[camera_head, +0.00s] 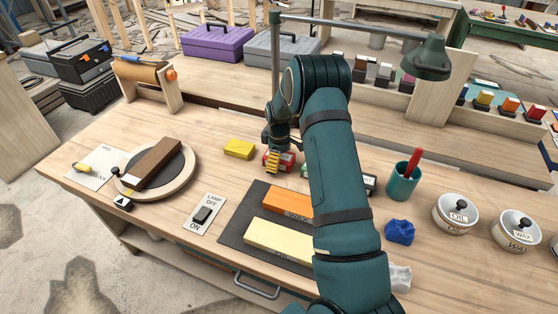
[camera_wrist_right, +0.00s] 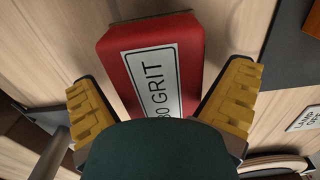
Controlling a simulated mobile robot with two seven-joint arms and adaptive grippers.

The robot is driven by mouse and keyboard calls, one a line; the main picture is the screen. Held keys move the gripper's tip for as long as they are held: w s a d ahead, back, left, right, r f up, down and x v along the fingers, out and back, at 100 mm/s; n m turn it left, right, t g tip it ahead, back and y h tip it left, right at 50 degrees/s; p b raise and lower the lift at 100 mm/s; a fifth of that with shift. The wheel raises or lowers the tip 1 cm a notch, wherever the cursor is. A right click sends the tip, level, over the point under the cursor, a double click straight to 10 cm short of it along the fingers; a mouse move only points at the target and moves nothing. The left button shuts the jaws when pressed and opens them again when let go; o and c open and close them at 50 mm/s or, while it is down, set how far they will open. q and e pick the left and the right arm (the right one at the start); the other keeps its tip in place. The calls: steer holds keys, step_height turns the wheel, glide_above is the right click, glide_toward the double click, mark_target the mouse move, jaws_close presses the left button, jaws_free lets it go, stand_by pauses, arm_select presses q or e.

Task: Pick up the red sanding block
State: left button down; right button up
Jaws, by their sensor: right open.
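The red sanding block (camera_wrist_right: 190,50) lies on the wooden workbench with a white label ending in "0 GRIT" facing up. In the head view only part of the red block (camera_head: 286,163) shows behind my gripper. My right gripper (camera_wrist_right: 165,105) is open, with its yellow ridged fingers on either side of the near part of the block in the wrist view. In the head view my right gripper (camera_head: 273,160) points down at the block. I cannot tell whether the fingers touch it. My left gripper is not in view.
A yellow block (camera_head: 239,149) lies just left of the red one. A dark mat (camera_head: 236,232) with an orange block (camera_head: 287,204) and a cream block (camera_head: 279,239) lies nearer. A teal cup (camera_head: 402,184) stands right of my arm. A lamp (camera_head: 427,60) overhangs behind.

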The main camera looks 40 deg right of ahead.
steer(key=c, duration=1.3)
steer(key=shift+o, duration=0.2)
steer(key=shift+r, duration=0.1)
step_height(320, 180, up, 10)
steer(key=shift+f+p, duration=0.1)
steer(key=shift+p, duration=0.75)
steer(key=shift+o, duration=1.4)
steer(key=shift+a, duration=0.15)
